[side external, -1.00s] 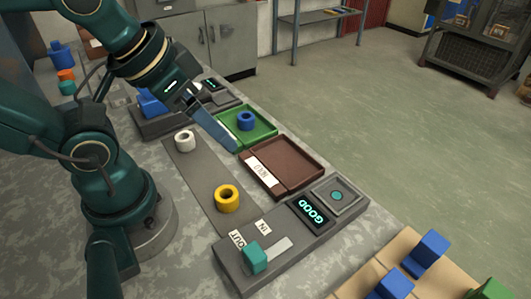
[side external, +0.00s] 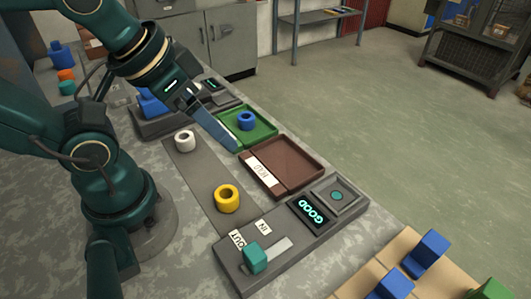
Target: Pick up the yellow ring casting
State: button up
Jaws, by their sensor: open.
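The yellow ring casting (side external: 227,203) lies on the dark grey strip (side external: 203,179) on the bench, its hole facing up. Nothing touches it. My gripper (side external: 233,147) is up and to the left of the brown tray, its long fingers angled down to the right near the green tray. It is open with nothing seen between the fingers, and it is apart from the yellow ring.
A white ring (side external: 184,140) lies farther up the strip. A blue ring (side external: 246,120) sits in the green tray (side external: 268,134). The brown HOLD tray (side external: 312,178) is empty. A grey box (side external: 227,262) with a teal slider and GOOD display stands in front.

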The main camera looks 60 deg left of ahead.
jog(key=shift+o, duration=0.5)
jog(key=m+g, duration=0.4)
jog(key=g, duration=0.1)
send_over(225, 188)
jog(key=d, duration=0.1)
notch_tip(225, 188, down, 8)
jog(key=shift+s+d+f+m+g, duration=0.1)
jog(key=shift+s+f+m+g, duration=0.15)
jog(key=shift+f, duration=2.65)
